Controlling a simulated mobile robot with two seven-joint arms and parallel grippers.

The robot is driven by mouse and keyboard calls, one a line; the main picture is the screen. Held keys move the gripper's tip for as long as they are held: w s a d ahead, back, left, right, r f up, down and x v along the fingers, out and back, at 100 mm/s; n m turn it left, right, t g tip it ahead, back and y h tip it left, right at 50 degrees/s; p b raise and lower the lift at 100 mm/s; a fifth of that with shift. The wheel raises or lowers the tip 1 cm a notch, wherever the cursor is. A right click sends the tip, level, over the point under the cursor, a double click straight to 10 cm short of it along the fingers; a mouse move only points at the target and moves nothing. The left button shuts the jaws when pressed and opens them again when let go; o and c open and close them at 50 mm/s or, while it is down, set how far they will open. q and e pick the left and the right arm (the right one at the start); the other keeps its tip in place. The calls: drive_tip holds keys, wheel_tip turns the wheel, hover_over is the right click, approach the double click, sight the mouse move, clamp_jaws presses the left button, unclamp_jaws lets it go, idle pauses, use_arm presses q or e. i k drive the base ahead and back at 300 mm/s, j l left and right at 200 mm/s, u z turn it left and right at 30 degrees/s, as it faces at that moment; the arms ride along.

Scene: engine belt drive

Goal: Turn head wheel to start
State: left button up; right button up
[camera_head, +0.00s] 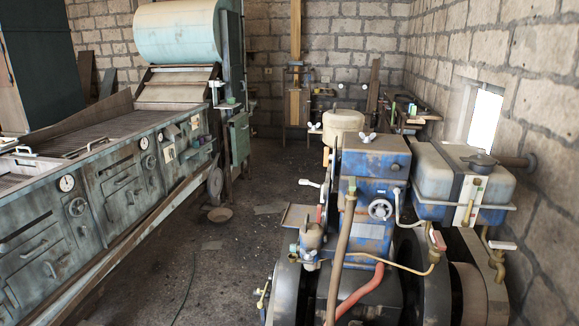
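A blue, worn engine (371,170) stands at the right of the head view. A small round pale wheel (381,209) is on its front face, next to a curved white pipe. I cannot tell if this is the head wheel the task names. A large dark flywheel (288,290) is low on the engine's left side, and another pale, round wheel part (467,290) is low on its right. Both are cut off by the bottom edge. Neither of my grippers shows in the view, and nothing is touching the engine.
A blue-grey tank (440,175) with a dark cap is beside the engine, near the brick wall. A long green machine (110,190) with gauges and drawers fills the left.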

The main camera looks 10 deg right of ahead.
sight(381, 209)
drive_tip(key=i, duration=0.2)
drive_tip(key=i+z, duration=0.15)
drive_tip(key=z, duration=0.25)
drive_tip(key=i+j+z, duration=0.15)
drive_tip(key=z, duration=0.3)
